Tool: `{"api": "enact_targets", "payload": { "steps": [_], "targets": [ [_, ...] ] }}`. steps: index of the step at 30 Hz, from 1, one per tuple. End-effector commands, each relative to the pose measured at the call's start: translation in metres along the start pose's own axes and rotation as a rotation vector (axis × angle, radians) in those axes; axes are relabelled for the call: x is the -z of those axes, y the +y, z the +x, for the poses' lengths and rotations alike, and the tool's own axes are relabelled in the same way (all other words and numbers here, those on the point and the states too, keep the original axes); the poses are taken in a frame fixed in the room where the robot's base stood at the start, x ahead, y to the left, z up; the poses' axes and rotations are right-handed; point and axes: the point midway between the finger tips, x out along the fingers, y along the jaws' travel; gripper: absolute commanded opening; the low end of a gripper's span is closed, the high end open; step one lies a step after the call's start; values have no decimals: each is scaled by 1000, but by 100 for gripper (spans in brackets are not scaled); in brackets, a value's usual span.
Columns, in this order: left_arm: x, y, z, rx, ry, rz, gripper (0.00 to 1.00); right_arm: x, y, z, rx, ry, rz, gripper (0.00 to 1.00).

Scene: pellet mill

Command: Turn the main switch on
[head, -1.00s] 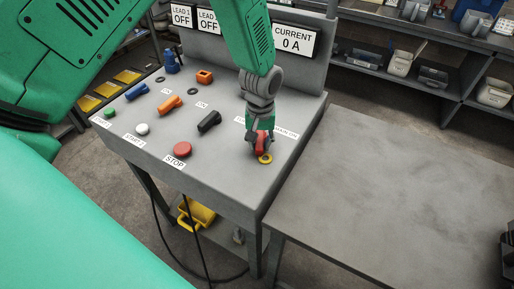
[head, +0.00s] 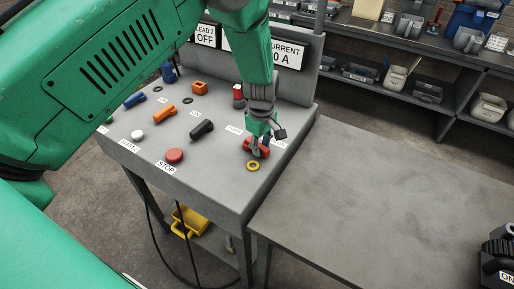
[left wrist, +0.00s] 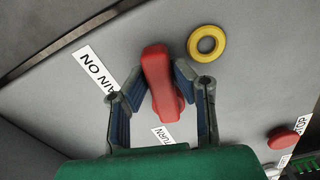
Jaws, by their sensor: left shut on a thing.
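The main switch is a red handle (head: 264,149) at the right end of the sloped grey panel, just behind a yellow ring (head: 253,165). In the left wrist view the red handle (left wrist: 158,80) stands between the two fingers of my left gripper (left wrist: 160,86), which is shut on it. In the head view my left gripper (head: 257,142) comes down from above and partly hides the handle. My right gripper is not in view.
The panel also carries a red STOP button (head: 174,156), a black handle (head: 202,129), an orange handle (head: 164,114) and a white button (head: 137,135). Display signs (head: 287,54) stand behind, partly hidden by my arm.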

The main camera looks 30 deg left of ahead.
Motion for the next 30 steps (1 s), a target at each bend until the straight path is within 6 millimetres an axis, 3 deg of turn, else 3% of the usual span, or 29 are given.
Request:
{"api": "enact_targets", "payload": {
  "steps": [12, 29, 30],
  "targets": [
    [4, 10, 0, -4, 5, -184, 0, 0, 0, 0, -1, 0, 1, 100],
    [5, 12, 0, -7, 6, -214, 0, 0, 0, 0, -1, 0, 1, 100],
    [5, 12, 0, -6, 6, -214, 35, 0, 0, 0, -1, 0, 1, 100]
  ]
}}
